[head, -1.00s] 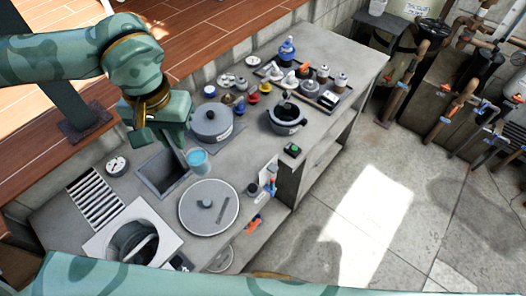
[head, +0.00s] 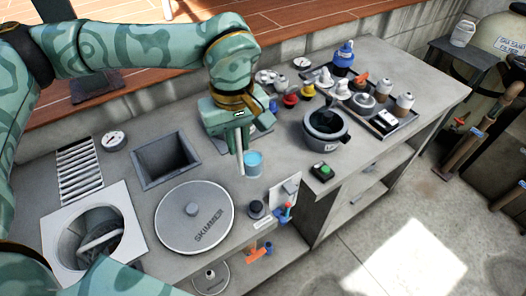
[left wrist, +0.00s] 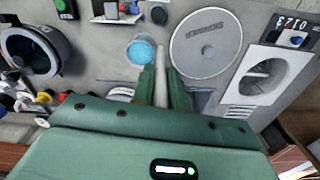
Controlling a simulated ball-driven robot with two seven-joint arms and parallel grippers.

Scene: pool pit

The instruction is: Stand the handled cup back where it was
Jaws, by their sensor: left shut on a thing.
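The cup (head: 253,162) is small and light blue, with blue inside, and looks upright. My left gripper (head: 240,162) is right beside it, on its left in the head view. In the left wrist view the cup (left wrist: 141,52) is just beyond the fingertips. My left gripper (left wrist: 162,78) is shut on a pale bar between its fingers, which looks like the cup's handle. Where the bar meets the cup is not clear. I cannot tell whether the cup touches the counter. My right gripper is not in view.
The grey counter (head: 160,205) holds a round skimmer lid (head: 194,217), a square pit (head: 166,160) and a dark pot (head: 326,128). A tray (head: 388,136) of bottles is at the right. A lidded pot is mostly hidden behind my gripper. A green-buttoned box (head: 322,172) is near the front edge.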

